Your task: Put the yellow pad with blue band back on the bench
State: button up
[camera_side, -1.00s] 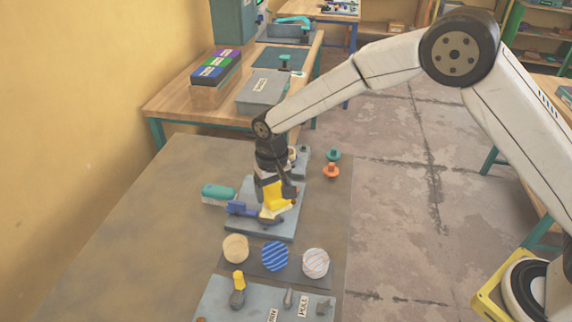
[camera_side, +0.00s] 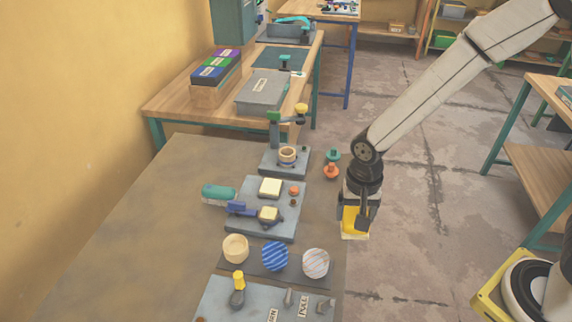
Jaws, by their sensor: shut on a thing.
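My gripper (camera_side: 356,230) is shut on a yellow pad (camera_side: 353,218) with a pale lower edge. Dark fingers cover part of it, and I cannot make out a blue band. In the picture it lies at the right edge of the brown bench (camera_side: 140,235), right of the grey press plate (camera_side: 255,190). I cannot tell its height over the bench or whether it touches. Two pale yellow blocks stand on the plate, a back one (camera_side: 270,187) and a front one (camera_side: 269,214) beside a blue clamp (camera_side: 240,209).
Three round discs, plain (camera_side: 235,248), blue-striped (camera_side: 275,256) and pale-striped (camera_side: 315,263), lie in front of the plate. A teal roller (camera_side: 218,192) lies left. Orange (camera_side: 331,171) and green (camera_side: 333,154) knobs stand behind my gripper. The bench's left side is clear.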

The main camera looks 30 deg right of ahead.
jog(key=shift+m, duration=0.8)
jog(key=s, duration=0.1)
jog(key=s+d, duration=0.1)
jog(key=s, duration=0.1)
jog(key=s+d, duration=0.1)
jog(key=s, duration=0.1)
jog(key=shift+s+d, duration=0.1)
jog(key=shift+d, duration=0.05)
jog(key=w+f, duration=0.1)
jog(key=w, duration=0.1)
jog(key=w+a+f, duration=0.1)
jog(key=w, duration=0.2)
jog(key=w+f, duration=0.1)
jog(key=w, duration=0.2)
jog(key=shift+w+a+f, duration=0.2)
jog(key=shift+w+f, duration=0.05)
jog(key=shift+f, duration=0.15)
send_over(323, 234)
jog(key=shift+s+f, duration=0.15)
jog(key=shift+f, duration=1.25)
jog(key=shift+s+f, duration=0.1)
jog(key=shift+f, duration=1.3)
jog(key=shift+w+f, duration=0.25)
jog(key=shift+f, duration=1.55)
jog(key=shift+f, duration=0.15)
